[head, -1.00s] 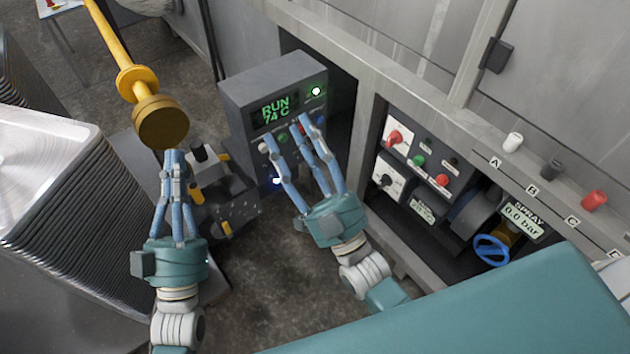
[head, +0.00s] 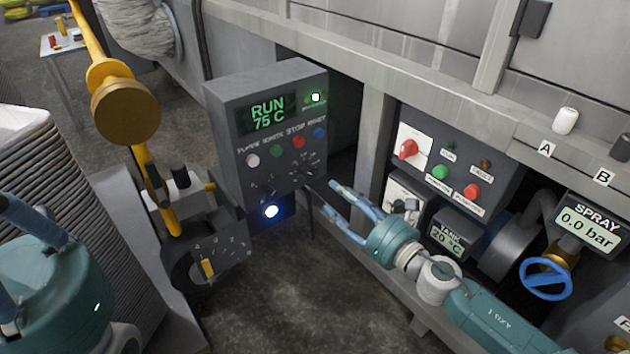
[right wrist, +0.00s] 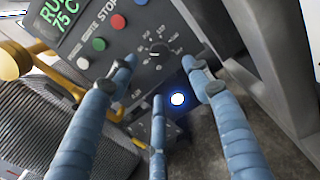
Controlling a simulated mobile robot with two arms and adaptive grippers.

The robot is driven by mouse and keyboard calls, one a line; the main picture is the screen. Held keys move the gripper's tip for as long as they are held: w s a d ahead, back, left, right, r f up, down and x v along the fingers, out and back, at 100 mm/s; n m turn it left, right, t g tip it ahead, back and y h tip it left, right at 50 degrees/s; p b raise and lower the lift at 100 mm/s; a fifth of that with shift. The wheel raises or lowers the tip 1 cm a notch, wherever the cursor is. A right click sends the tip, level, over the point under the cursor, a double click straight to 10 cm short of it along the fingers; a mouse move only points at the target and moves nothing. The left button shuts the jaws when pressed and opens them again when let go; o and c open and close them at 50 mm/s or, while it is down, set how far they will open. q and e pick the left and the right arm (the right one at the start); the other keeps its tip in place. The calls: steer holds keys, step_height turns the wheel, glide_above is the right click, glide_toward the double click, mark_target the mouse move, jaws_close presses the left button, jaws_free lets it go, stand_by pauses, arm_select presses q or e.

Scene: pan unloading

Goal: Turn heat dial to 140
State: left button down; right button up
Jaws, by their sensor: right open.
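A grey control box (head: 225,110) has a green display (head: 268,114) reading RUN 75 C. Below its row of buttons are two dark dials, a right one (head: 303,168) and a lower left one (head: 264,188). I cannot read which is the heat dial. In the right wrist view the right dial (right wrist: 157,52) shows with a ring of marks, beyond my fingers; its setting is too small to read. My right gripper (head: 328,199) is open and empty, just right of the box's lower front. My left gripper (head: 20,250) is at the left edge, partly cut off.
A round lamp (head: 271,211) glows below the dials. Right is a recessed panel with a red switch (head: 408,148) and a blue valve wheel (head: 545,279). Stacked pans (head: 80,190) fill the left.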

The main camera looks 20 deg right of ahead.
mark_target(312, 174)
steer(key=x, duration=1)
steer(key=shift+w+a+b, duration=0.1)
steer(key=shift+w+b, duration=0.1)
steer(key=shift+b, duration=0.15)
steer(key=c, duration=1.2)
